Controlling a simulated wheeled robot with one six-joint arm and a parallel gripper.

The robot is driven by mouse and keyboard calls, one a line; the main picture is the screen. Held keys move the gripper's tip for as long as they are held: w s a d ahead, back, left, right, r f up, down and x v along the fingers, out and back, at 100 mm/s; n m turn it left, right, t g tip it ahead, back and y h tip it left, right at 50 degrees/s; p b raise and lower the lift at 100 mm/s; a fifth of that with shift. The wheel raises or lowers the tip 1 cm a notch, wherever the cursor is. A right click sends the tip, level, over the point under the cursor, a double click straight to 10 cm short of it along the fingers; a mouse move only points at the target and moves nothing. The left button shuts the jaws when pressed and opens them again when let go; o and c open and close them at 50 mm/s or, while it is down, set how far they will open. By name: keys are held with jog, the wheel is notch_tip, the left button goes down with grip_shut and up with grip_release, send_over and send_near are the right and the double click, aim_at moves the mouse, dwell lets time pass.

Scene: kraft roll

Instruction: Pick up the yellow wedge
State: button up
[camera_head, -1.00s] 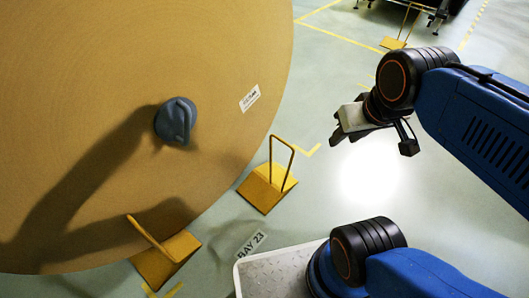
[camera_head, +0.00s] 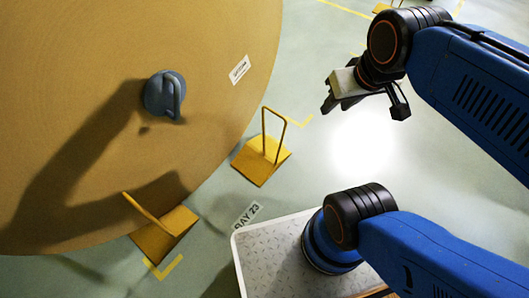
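One yellow wedge (camera_head: 258,168) with an upright loop handle lies on the floor at the right lower edge of the large brown kraft roll. A second yellow wedge (camera_head: 163,240) with a handle sits at the roll's bottom edge, further left. My gripper (camera_head: 332,103) hangs in the air up and right of the first wedge, well apart from both. It looks empty.
The kraft roll (camera_head: 90,60) fills the left, with a blue-grey hub (camera_head: 165,95) sticking out. My deck (camera_head: 262,262) is at the bottom. Another yellow piece (camera_head: 381,8) is at the top. The floor (camera_head: 310,165) right of the first wedge is clear.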

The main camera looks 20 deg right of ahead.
dwell(0.3)
jog(key=w+a+f+n+g+h, duration=0.1)
jog(key=w+a+f+n, duration=0.15)
jog(key=w, duration=0.65)
jog(key=w+a+f+n+g, duration=0.1)
jog(key=w+f, duration=0.3)
jog(key=w, duration=0.6)
jog(key=w+a+f+n+g, duration=0.2)
jog(key=w+a+f+n, duration=0.3)
jog(key=w+f, duration=0.75)
notch_tip(320, 180, down, 17)
jog(key=d+m, duration=0.1)
jog(key=shift+w+d+h, duration=0.3)
jog(key=shift+w+h, duration=0.1)
jog(key=shift+w, duration=0.05)
jog(key=shift+f+m, duration=0.1)
jog(key=shift+m, duration=0.15)
grip_shut()
